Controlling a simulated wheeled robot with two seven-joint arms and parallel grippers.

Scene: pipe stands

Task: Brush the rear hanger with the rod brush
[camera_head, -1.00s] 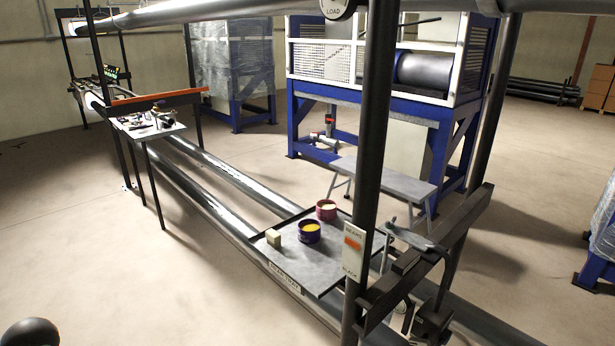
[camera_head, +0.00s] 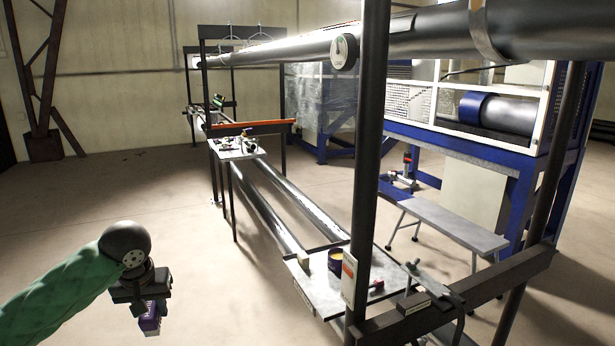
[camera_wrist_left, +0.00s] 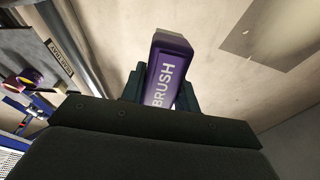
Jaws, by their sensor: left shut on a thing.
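My left gripper (camera_head: 147,296) is shut on the purple rod brush (camera_head: 150,318) at the lower left of the head view, over open floor. The brush handle, lettered "BRUSH", also shows between the fingers in the left wrist view (camera_wrist_left: 170,75). Its bristles are not visible. A strap-like hanger (camera_head: 484,35) goes around the overhead pipe (camera_head: 425,40) at upper right; I cannot tell whether it is the rear hanger. The gripper is well below and left of it, apart. My right gripper is not in view.
A dark post (camera_head: 366,150) and crossbeam (camera_head: 500,278) stand at the right. A grey bench (camera_head: 450,225) stands behind. Floor between my left arm and the pipes is clear.

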